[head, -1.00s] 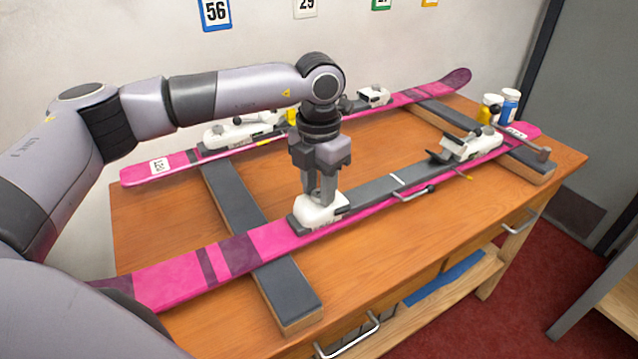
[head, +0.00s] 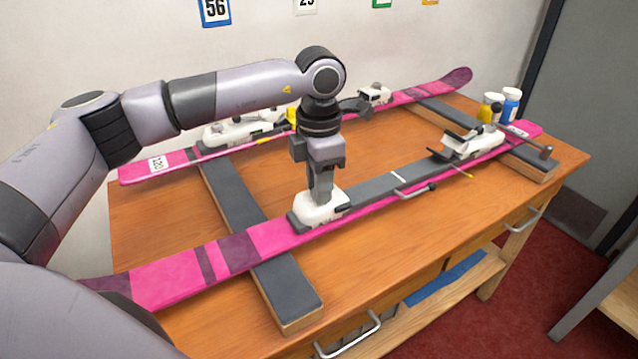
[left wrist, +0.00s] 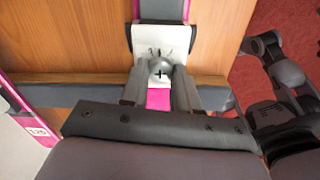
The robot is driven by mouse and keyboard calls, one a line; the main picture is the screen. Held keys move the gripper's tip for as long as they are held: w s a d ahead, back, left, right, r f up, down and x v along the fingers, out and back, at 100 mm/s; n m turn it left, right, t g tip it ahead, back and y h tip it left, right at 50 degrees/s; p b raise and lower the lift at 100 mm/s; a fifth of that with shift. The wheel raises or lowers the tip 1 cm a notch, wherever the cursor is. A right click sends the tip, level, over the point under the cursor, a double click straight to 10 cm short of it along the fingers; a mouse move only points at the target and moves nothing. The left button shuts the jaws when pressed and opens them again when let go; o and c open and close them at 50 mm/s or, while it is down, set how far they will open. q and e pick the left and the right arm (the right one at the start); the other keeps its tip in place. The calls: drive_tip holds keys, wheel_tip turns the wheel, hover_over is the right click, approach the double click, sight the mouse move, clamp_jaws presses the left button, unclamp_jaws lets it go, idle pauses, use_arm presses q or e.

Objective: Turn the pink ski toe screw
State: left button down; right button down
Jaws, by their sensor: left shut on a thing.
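The near pink ski (head: 180,275) lies across the bench with a white toe piece (head: 318,210) on it. My left gripper (head: 321,194) points straight down onto the top of this toe piece. In the left wrist view, a round grey screw head (left wrist: 158,71) with a dark cross sits on the white toe piece (left wrist: 160,40). The two fingers of my left gripper (left wrist: 159,80) stand on either side of the screw head, shut on it. In the head view the fingers hide the screw. My right gripper does not show.
A second pink ski (head: 178,165) with white bindings lies behind. Dark padded rests (head: 235,200) cross the wooden bench (head: 400,240) under the skis. Small bottles (head: 510,105) stand at the far right corner.

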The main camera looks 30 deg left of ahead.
use_arm(q)
drive_tip(key=m, duration=0.3)
drive_tip(key=shift+m+b, duration=0.3)
drive_tip(key=shift+m, duration=0.1)
drive_tip(key=m, duration=0.5)
drive_tip(key=shift+b, duration=0.4)
drive_tip(key=m, duration=0.9)
drive_tip(key=shift+r+m+b, duration=0.1)
drive_tip(key=shift+m+b, duration=0.3)
drive_tip(key=c, duration=0.8)
unclamp_jaws()
